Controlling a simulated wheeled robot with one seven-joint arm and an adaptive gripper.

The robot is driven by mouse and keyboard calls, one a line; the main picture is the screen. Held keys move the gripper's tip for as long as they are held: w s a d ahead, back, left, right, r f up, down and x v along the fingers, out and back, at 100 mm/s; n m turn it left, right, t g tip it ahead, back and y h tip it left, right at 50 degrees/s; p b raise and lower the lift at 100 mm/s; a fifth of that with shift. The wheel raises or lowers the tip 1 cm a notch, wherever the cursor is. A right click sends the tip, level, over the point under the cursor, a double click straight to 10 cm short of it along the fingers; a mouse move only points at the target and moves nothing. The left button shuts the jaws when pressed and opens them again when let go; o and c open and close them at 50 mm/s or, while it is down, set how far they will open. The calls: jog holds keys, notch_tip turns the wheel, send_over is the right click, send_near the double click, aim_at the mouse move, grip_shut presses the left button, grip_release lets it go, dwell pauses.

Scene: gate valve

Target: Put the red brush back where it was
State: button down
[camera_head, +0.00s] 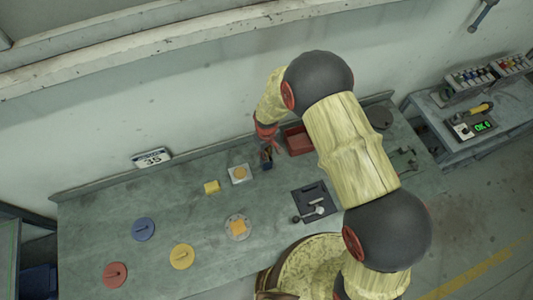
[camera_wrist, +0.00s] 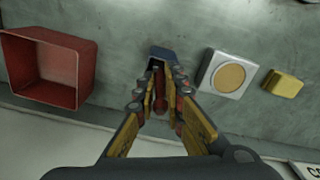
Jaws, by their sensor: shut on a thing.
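My gripper (camera_wrist: 168,82) points down at the bench and is shut on a slim red thing (camera_wrist: 180,115), which seems to be the red brush. It shows as a thin red strip between the fingers, and most of it is hidden. Just past the fingertips is a small dark blue block or holder (camera_wrist: 163,54), partly covered by the fingers. I cannot tell whether the brush touches it or is inside it. In the head view my gripper (camera_head: 267,146) is right above the dark blue thing (camera_head: 266,160), near the back of the bench.
A red open bin (camera_head: 297,140) stands close beside my gripper. On the other side are a pale plate with an orange disc (camera_head: 240,174) and a yellow block (camera_head: 211,187). Several coloured discs and a dark mat with tools (camera_head: 314,201) lie farther forward. The wall is close behind.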

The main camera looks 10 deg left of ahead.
jog(key=shift+f, duration=0.15)
jog(key=c, duration=1.9)
grip_release()
jog(key=shift+r, duration=0.2)
